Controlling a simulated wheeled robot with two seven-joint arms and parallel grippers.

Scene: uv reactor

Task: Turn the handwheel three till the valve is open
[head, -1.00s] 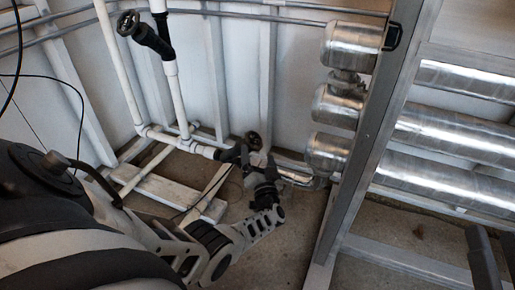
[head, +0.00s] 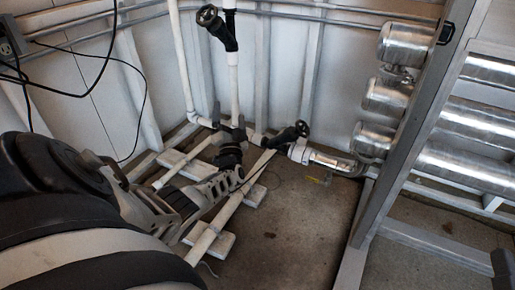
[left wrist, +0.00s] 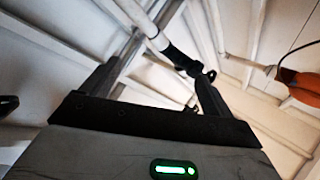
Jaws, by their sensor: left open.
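An upper black valve with a handwheel (head: 207,15) sits on a white vertical pipe at the top left of the head view. A lower black valve with a handwheel (head: 302,129) sits on the low white pipe near the wall. I cannot tell which is number three. My left gripper (head: 232,132) is open, left of and apart from the lower handwheel, in front of the low pipe. The left wrist view shows its two spread fingers (left wrist: 156,88), with a white pipe and a black valve (left wrist: 185,62) beyond them.
Silver cylinders (head: 388,95) and a metal frame post (head: 415,110) stand to the right. White boards (head: 212,240) lie on the floor under my left arm. Black cables hang at the left. The floor right of the boards is clear.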

